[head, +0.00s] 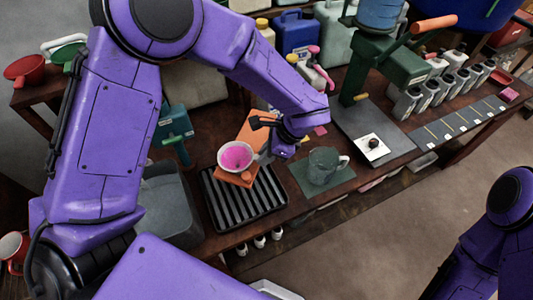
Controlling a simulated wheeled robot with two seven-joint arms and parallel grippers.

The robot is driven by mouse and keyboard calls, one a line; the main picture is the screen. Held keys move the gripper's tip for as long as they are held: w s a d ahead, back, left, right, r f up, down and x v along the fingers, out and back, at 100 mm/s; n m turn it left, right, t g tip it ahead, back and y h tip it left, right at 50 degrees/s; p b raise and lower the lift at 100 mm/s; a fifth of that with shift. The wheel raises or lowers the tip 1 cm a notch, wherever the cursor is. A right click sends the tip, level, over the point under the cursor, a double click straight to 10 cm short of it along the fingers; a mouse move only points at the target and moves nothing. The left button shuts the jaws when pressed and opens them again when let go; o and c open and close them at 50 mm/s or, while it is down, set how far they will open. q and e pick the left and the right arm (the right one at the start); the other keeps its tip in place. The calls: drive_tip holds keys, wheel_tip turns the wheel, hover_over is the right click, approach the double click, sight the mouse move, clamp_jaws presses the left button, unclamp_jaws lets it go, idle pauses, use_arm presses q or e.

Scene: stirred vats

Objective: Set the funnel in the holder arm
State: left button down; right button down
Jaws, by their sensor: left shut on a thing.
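A round white-rimmed piece with a pink inside, which looks like the funnel (236,157), is just left of my left gripper (262,154), above the black ribbed tray. My left gripper is shut on it at its right side, as far as the view shows; the fingertips are partly hidden by my wrist. Orange parts (254,127) show behind and below the funnel and may belong to the holder arm; I cannot tell whether the funnel touches them. My right arm shows at the lower right, with its gripper out of view.
The black ribbed tray (245,205) lies on the bench's front edge. A dark glass mug (324,166) stands on a green mat to its right. A green press (388,65) with an orange handle stands further right. Several jugs and canisters (296,34) crowd the back.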

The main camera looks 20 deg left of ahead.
use_arm(q)
drive_tip(key=shift+d+b, duration=0.3)
drive_tip(key=shift+d, duration=0.05)
idle(0.4)
drive_tip(key=c, duration=0.9)
unclamp_jaws()
drive_tip(key=shift+c, duration=0.2)
drive_tip(key=b+v, duration=0.2)
drive_tip(key=v, duration=0.8)
drive_tip(key=shift+d+r, duration=0.15)
drive_tip(key=shift+r, duration=0.05)
